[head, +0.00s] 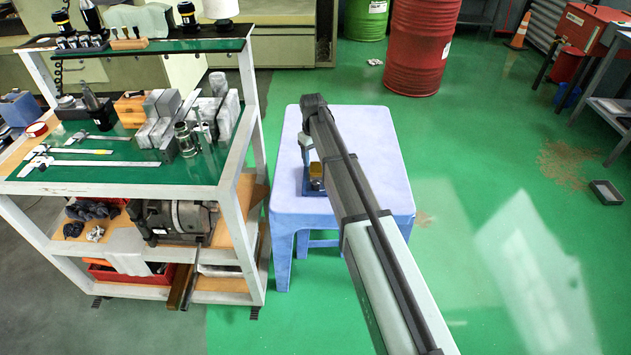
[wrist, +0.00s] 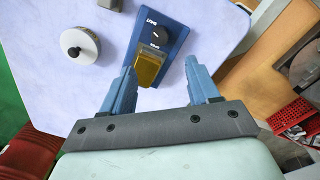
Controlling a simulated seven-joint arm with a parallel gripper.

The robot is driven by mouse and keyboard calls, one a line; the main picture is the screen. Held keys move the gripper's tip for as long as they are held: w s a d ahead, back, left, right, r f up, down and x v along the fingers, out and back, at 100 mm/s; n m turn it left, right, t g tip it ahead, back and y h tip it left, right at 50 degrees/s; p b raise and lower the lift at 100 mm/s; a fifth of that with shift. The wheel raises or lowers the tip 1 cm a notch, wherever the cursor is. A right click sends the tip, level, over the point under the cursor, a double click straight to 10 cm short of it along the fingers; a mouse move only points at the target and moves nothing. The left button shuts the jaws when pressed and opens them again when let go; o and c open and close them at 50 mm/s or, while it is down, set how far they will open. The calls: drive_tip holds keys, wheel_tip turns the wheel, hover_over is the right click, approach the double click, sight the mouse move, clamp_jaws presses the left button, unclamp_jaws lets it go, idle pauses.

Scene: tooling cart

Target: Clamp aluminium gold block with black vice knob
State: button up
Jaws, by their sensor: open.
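The gold block (wrist: 148,66) lies at the near end of a small blue vice (wrist: 176,38) on the pale blue table. The black vice knob (wrist: 161,33) is just beyond the block, on the vice's top with white lettering beside it. My gripper (wrist: 159,67) is open; in the wrist view its two blue fingers point at the vice, with the block between them, nearer the left finger. I cannot tell whether they touch. In the head view the gold block (head: 316,169) shows small beside my arm, which hides part of the vice.
A round pale disc with a black knob (wrist: 80,45) lies left of the vice in the wrist view. A dark grey piece (wrist: 110,4) is at the top edge. The pale blue table (head: 375,150) is otherwise clear. A loaded tooling cart (head: 120,190) stands left of it.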

sight(316, 182)
drive_tip(key=f, duration=1.2)
drive_tip(key=shift+w+d+f, duration=0.15)
drive_tip(key=shift+d+f, duration=0.05)
drive_tip(key=shift+f, duration=0.05)
drive_tip(key=c, duration=1)
drive_tip(key=shift+m, duration=0.9)
drive_tip(key=shift+c, duration=0.2)
drive_tip(key=o, duration=1)
drive_tip(key=shift+o, duration=0.2)
drive_tip(key=shift+r, duration=0.1)
